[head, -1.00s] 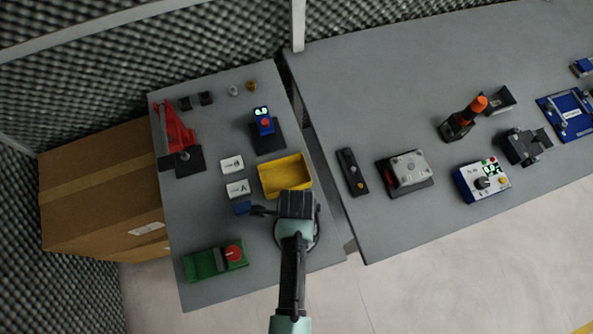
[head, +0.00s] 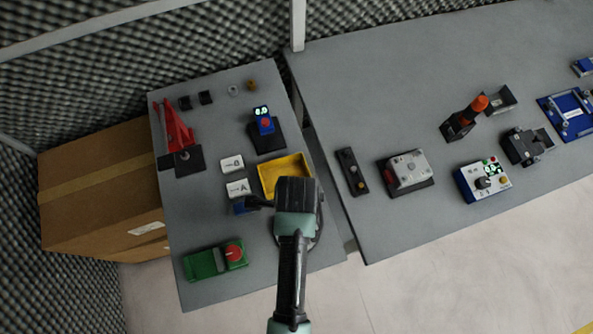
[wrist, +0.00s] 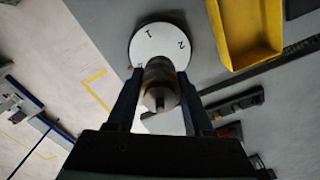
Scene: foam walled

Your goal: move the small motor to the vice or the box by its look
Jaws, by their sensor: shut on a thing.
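The small motor (wrist: 160,84), a brownish metal cylinder with a lighter end and a short stub, is between the two dark fingers of my gripper (wrist: 161,92) in the wrist view. My gripper is shut on it, above a white round disc (wrist: 148,44) marked 1 and 2. In the head view my gripper (head: 297,193) hides the motor and most of the disc. The yellow open box (head: 268,180) lies just beyond the gripper; it also shows in the wrist view (wrist: 226,48). I cannot tell for sure which fixture is the vice.
Cards marked B (head: 232,163) and A (head: 238,188) lie left of the yellow box. A green unit with a red knob (head: 215,260) is at the near left, a blue device (head: 264,125) behind the box. A gap separates this table from the larger right table (head: 420,100).

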